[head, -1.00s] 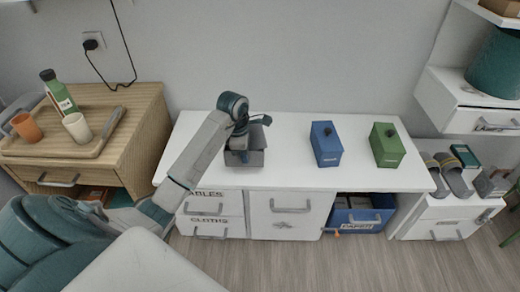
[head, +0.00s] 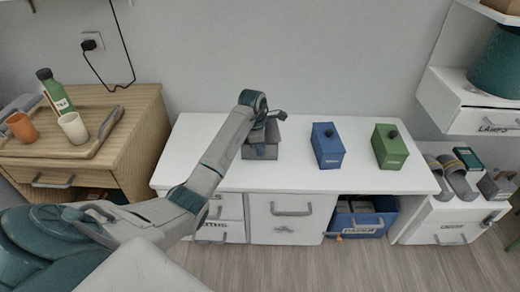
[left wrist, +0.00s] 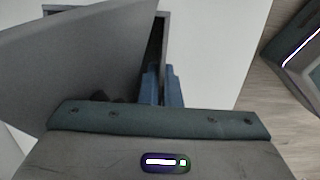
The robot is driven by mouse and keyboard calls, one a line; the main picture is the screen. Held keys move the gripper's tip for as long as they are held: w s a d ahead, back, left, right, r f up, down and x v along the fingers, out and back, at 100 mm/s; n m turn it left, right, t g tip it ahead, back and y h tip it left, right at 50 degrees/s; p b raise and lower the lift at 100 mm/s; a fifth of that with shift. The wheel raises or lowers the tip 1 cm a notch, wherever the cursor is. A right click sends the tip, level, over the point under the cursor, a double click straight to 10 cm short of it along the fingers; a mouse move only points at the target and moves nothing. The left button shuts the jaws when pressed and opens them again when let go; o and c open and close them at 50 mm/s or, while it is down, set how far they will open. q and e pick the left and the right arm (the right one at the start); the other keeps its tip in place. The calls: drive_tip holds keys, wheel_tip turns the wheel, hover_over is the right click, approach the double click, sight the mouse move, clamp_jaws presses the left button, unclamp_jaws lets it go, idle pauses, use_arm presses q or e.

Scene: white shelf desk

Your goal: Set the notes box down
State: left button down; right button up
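The notes box, which I take to be the grey box (head: 261,152), is at the left-centre of the white desk in the head view. I cannot read a label on it. My left gripper (head: 266,120) is over it, partly hidden by its own wrist. In the left wrist view, large grey box panels (left wrist: 85,55) fill the upper left. The blue fingers (left wrist: 162,88) are close together at the box's edge and appear shut on it. Whether the box's base touches the desk I cannot tell. My right gripper is not in view.
A blue box (head: 327,146) and a green box (head: 389,147) stand to the right on the white desk (head: 225,180). Bare desk lies between the grey and blue boxes. A wooden cabinet (head: 140,130) with a tray is at left.

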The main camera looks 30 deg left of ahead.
use_arm(q)
drive_tip(key=c, duration=1.6)
unclamp_jaws()
drive_tip(key=shift+f, duration=0.1)
drive_tip(key=shift+c, duration=0.2)
